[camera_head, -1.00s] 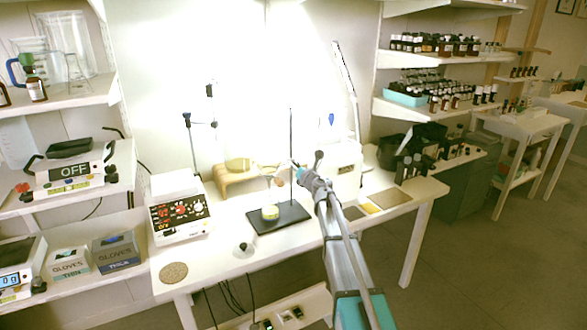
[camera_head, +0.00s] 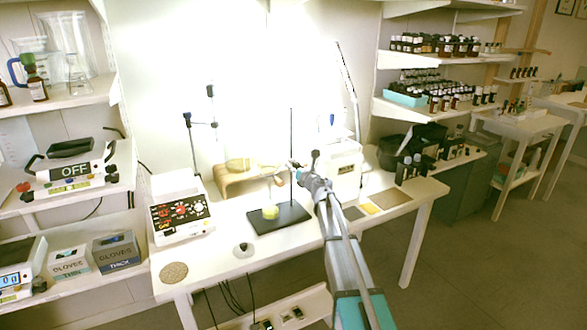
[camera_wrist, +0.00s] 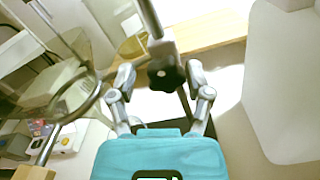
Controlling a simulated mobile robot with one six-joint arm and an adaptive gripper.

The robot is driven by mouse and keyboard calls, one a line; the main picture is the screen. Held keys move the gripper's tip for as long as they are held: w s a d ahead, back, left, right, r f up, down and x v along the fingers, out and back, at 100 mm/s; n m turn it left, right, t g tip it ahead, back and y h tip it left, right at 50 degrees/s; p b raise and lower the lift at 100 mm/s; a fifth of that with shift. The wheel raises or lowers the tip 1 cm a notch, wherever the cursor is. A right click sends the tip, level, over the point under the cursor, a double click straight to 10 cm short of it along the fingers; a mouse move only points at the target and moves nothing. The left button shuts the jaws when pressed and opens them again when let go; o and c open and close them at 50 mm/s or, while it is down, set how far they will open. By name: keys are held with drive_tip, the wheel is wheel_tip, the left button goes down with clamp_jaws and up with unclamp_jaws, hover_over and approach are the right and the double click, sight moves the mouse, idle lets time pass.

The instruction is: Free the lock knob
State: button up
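The lock knob (camera_wrist: 166,73) is a black lobed knob beside a metal rod in the wrist view. My gripper (camera_wrist: 161,76) has its two grey fingers apart, one on each side of the knob, with visible gaps between the fingertips and the knob. In the head view my gripper (camera_head: 300,170) is at the upright rod (camera_head: 291,140) of the dark stand base (camera_head: 280,219). The knob cannot be made out clearly in the head view.
A flask with yellow liquid (camera_head: 270,212) is at the stand base. A wooden stand (camera_head: 222,183) is behind. A white device (camera_head: 346,165) is close on the right.

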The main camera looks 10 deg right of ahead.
drive_tip(key=shift+d, duration=0.1)
idle(0.4)
drive_tip(key=shift+s+d, duration=0.1)
drive_tip(key=shift+s, duration=0.15)
drive_tip(key=v, duration=1.1)
drive_tip(key=shift+s, duration=0.15)
